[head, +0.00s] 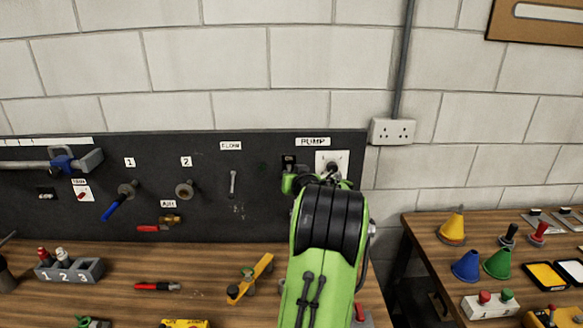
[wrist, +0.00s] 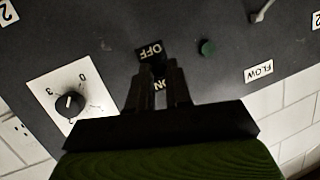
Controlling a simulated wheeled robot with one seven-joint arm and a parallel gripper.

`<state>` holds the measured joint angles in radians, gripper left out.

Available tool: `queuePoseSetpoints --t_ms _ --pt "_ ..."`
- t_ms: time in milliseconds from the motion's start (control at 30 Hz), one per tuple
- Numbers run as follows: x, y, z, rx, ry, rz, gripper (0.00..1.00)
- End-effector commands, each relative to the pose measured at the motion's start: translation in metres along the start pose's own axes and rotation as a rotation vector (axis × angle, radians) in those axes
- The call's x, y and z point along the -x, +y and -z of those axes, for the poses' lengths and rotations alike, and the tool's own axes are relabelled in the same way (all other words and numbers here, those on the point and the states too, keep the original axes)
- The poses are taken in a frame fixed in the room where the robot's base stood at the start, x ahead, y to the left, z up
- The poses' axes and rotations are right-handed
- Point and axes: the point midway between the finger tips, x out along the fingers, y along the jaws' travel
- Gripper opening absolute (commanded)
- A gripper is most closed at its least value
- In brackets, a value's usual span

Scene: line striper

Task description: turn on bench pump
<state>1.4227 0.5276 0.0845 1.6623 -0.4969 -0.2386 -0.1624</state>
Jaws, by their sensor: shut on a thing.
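The pump switch (wrist: 157,60) is a small black toggle on the dark panel, between an OFF label (wrist: 150,49) and an ON label (wrist: 160,85) in the wrist view. My gripper (wrist: 160,72) reaches the panel with its two dark fingers close together on the switch, hiding most of its lever. Which way the lever points cannot be told. In the head view the PUMP label (head: 312,141) is above the spot, and my green arm covers the switch. The white dial plate (head: 332,158) is beside it; its black knob (wrist: 69,104) shows in the wrist view.
Valves 1 (head: 127,189) and 2 (head: 185,189) are on the panel to the left. The bench below holds a yellow-handled tool (head: 252,278) and a numbered grey block (head: 70,270).

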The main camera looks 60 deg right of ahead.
Motion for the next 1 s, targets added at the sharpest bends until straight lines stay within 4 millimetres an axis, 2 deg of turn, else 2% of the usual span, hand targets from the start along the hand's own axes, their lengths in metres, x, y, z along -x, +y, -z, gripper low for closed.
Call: queuePoseSetpoints --t_ms 33,333,700,1000 --pt "0.004 -0.002 0.013 -0.011 -0.047 -0.004 0.0" --pt "0.005 -0.004 0.03 -0.079 -0.299 -0.028 0.0" --pt "0.001 -0.003 0.037 -0.134 -0.507 -0.048 0.0" --pt "-0.001 -0.003 0.039 -0.15 -0.564 -0.053 0.0"
